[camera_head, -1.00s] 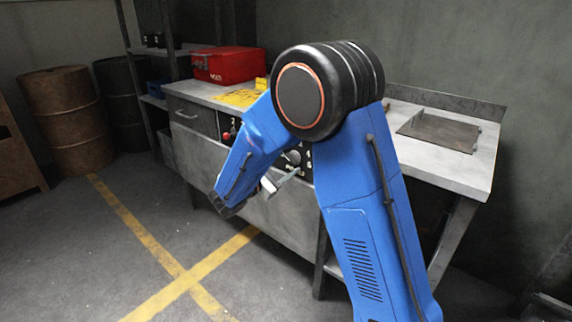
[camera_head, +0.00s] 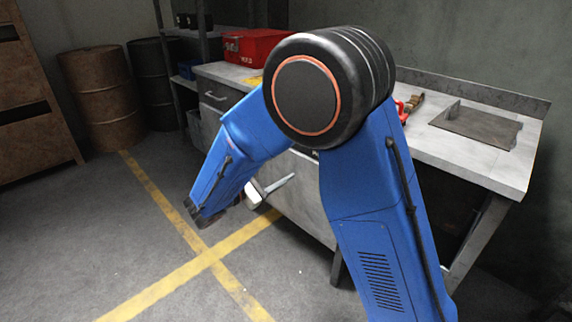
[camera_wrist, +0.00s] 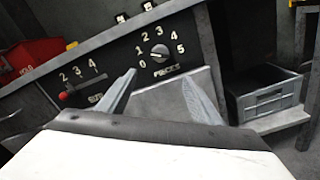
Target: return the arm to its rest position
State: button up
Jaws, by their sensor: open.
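My gripper (camera_head: 274,186) hangs below my bent blue arm, in front of the workbench and apart from it. In the wrist view its two grey fingers (camera_wrist: 160,84) stand apart with nothing between them. Beyond them is the control panel (camera_wrist: 122,62) on the bench front, with a round dial (camera_wrist: 159,53) marked 0 to 5 over the word "PIECES". A red-tipped control (camera_wrist: 65,95) sits to its left under the numbers 2, 3, 4. In the head view my arm hides most of the panel.
The workbench (camera_head: 470,160) carries a red toolbox (camera_head: 255,47), a flat metal plate (camera_head: 478,127) and a red-handled item (camera_head: 402,110). A grey crate (camera_wrist: 268,97) stands on a lower shelf. Rusty (camera_head: 100,95) and dark (camera_head: 150,70) barrels stand left. Open floor (camera_head: 110,240) has yellow lines.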

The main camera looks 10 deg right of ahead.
jog(key=shift+s+a, duration=0.2)
jog(key=shift+a, duration=0.1)
jog(key=s+d+r+m+g+y, duration=0.15)
jog(key=s+d+m+g, duration=0.25)
jog(key=s+d, duration=0.45)
jog(key=s+d+r+m+g+y, duration=0.15)
jog(key=s+d+m+g, duration=0.3)
jog(key=d, duration=0.75)
jog(key=s+m+t+y, duration=0.2)
jog(key=s+m+y, duration=0.8)
jog(key=s, duration=1)
jog(key=shift+d+f+m+t+y, duration=0.35)
jog(key=shift+d+f+y, duration=0.1)
jog(key=shift+y, duration=0.35)
